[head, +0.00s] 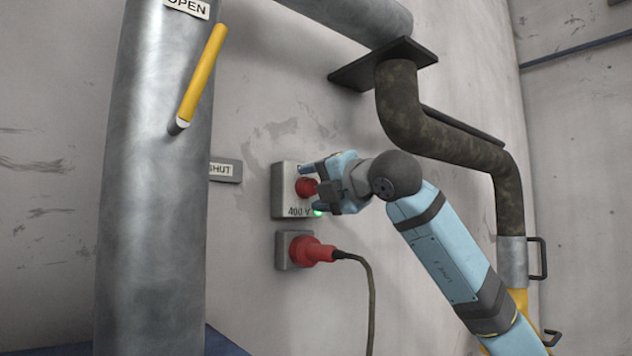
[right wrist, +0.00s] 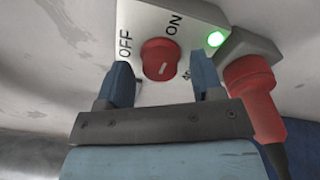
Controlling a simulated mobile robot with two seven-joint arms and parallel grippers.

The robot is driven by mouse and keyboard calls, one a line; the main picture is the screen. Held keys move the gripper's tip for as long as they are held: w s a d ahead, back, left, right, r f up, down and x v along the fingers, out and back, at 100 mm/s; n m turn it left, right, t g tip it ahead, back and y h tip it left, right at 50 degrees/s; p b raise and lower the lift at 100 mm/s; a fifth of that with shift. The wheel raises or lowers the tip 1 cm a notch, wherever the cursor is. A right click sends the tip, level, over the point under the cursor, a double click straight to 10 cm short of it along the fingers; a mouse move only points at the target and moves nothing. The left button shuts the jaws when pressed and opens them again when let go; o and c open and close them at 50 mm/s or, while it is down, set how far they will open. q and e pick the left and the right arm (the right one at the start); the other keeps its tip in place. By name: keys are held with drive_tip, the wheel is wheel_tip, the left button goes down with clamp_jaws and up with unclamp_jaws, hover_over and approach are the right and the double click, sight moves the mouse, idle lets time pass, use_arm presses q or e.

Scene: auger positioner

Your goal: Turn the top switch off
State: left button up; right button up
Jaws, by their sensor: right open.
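The top switch is a red round knob (head: 306,187) on a grey wall box (head: 284,192) marked 400 V. In the right wrist view the knob (right wrist: 159,58) bears a short white mark, with OFF and ON lettered on the plate (right wrist: 145,20). I cannot tell for sure which word the mark points to. A green lamp (right wrist: 215,39) on the plate is lit. My right gripper (head: 312,181) is open at the box, its fingers either side of the knob and apart from it in the right wrist view (right wrist: 163,82). My left gripper is out of view.
Below the box, a red plug (head: 313,250) with a dark cable sits in a grey socket (head: 284,250). A thick metal pipe (head: 150,220) with a yellow lever (head: 203,75) stands at left. A dark bent pipe (head: 450,145) runs at upper right.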

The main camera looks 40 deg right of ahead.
drive_tip(key=shift+w+f, duration=0.1)
drive_tip(key=shift+w, duration=0.1)
drive_tip(key=c, duration=0.9)
